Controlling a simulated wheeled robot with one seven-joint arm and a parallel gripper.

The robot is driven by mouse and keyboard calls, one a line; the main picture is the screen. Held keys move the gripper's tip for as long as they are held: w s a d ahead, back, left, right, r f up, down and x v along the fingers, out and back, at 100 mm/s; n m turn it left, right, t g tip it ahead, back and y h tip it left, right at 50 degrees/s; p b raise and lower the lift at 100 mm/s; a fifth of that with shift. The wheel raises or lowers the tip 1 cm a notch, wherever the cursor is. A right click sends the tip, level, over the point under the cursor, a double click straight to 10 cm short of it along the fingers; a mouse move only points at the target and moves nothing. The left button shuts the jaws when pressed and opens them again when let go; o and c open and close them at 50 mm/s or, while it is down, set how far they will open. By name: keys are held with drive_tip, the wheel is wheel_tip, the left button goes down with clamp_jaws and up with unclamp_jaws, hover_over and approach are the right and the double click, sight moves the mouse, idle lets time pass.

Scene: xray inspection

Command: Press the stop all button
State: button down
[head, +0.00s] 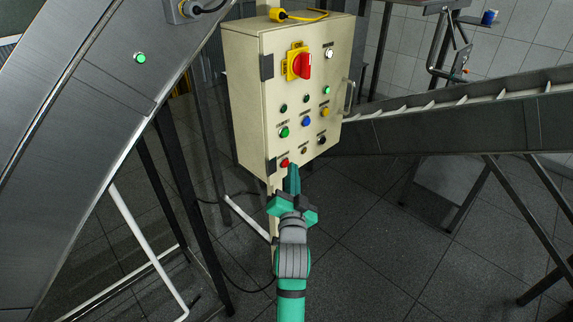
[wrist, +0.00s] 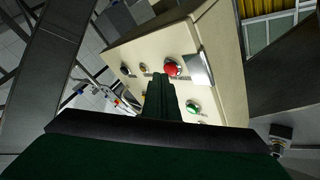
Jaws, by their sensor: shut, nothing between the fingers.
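A beige control box (head: 243,95) stands ahead of me with several buttons on its front. A red button (head: 284,162) sits at the lower left of that front; its label is too small to read. It also shows in the wrist view as a red round cap (wrist: 171,69). My green gripper (head: 293,168) is shut and empty, its tip close to the red button, just right of and below it in the head view. In the wrist view the fingertips (wrist: 158,78) partly overlap the button's edge. I cannot tell whether they touch.
A red rotary switch (head: 303,65) on a yellow plate is high on the box. Green (head: 284,132), blue (head: 306,122) and yellow (head: 325,112) buttons sit above the red one. A metal chute (head: 95,100) is left, and a conveyor (head: 460,125) is right.

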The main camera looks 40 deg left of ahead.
drive_tip(key=shift+a, duration=0.45)
idle(0.6)
drive_tip(key=shift+d, duration=0.85)
drive_tip(key=d, duration=0.5)
drive_tip(key=shift+s, duration=0.2)
drive_tip(key=shift+f, duration=0.1)
idle(0.8)
